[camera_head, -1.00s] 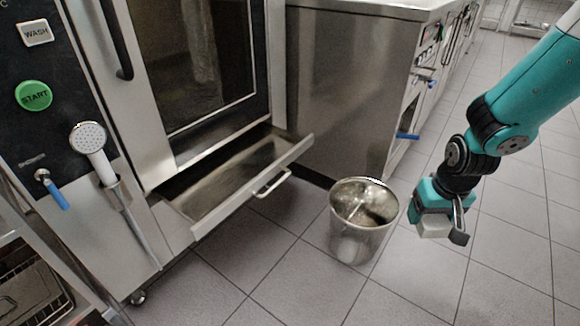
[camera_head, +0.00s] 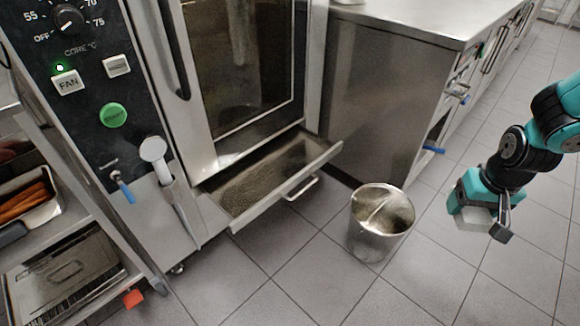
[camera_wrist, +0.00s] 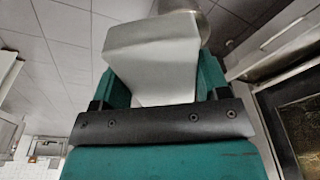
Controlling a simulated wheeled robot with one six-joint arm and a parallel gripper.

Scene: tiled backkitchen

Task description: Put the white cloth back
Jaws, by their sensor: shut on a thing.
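My gripper (camera_head: 484,218) is at the right of the head view, above the tiled floor. It is shut on the white cloth (camera_head: 474,216), which shows as a small pale block between the fingers. In the wrist view the white cloth (camera_wrist: 155,55) fills the space between the teal fingers and hides part of what lies beyond. The gripper is to the right of a metal bucket and apart from it.
A metal bucket (camera_head: 380,240) stands on the floor. An oven (camera_head: 240,80) has its low drawer (camera_head: 285,197) pulled out. A steel counter (camera_head: 375,100) stands behind. A rack with a tray of carrots (camera_head: 25,203) is at the left. The floor at right is clear.

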